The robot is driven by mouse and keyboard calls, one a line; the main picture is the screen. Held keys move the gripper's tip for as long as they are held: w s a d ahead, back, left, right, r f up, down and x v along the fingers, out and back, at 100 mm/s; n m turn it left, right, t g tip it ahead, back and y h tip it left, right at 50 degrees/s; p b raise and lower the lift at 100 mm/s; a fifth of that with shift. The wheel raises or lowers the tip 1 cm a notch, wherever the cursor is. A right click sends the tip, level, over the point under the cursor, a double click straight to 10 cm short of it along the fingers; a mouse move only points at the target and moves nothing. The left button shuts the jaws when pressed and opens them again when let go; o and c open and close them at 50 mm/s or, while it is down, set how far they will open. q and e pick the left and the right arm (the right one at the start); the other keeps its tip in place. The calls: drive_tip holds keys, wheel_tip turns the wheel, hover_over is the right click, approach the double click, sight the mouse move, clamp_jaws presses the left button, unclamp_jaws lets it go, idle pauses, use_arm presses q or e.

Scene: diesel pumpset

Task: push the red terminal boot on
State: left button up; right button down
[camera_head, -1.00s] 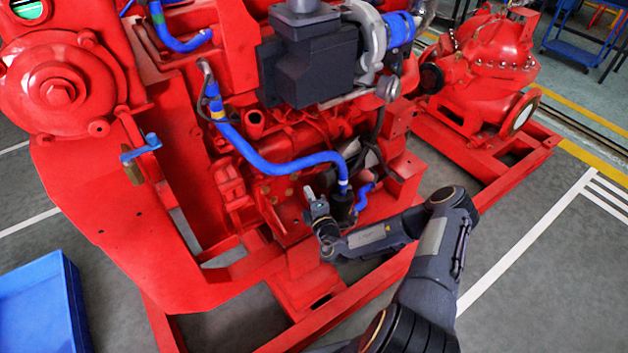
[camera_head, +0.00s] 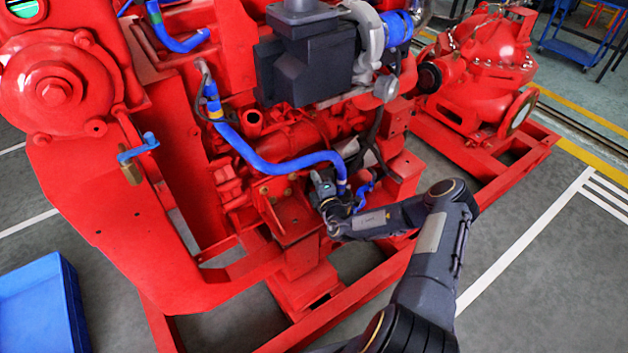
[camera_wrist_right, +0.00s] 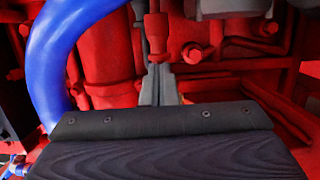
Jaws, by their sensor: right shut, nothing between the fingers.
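My right gripper (camera_head: 318,174) is low on the near side of the red engine, beside the lower end of the blue hose. In the right wrist view, its two grey fingers (camera_wrist_right: 160,84) are together and hold nothing. Just beyond their tips is a small red, cap-like cylinder (camera_wrist_right: 157,36) on a thin stem. It may be the red terminal boot, but red engine parts behind it make this uncertain. I cannot tell whether the fingertips touch it. The terminal cannot be made out. My left gripper is not in view.
The blue hose (camera_head: 262,162) runs down close to my right gripper and fills the left of the wrist view (camera_wrist_right: 58,50). Red frame rails (camera_head: 345,312) lie below my arm. A blue bin (camera_head: 38,305) stands at lower left. Open floor lies at right.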

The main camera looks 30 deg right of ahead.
drive_tip(key=d, duration=0.3)
drive_tip(key=shift+w+d+b, duration=0.1)
drive_tip(key=shift+d+b, duration=0.15)
drive_tip(key=shift+b, duration=0.05)
drive_tip(key=shift+d, duration=0.35)
approach(324, 168)
drive_tip(key=shift+a, duration=0.25)
drive_tip(key=shift+s+f, duration=0.1)
drive_tip(key=shift+s, duration=0.15)
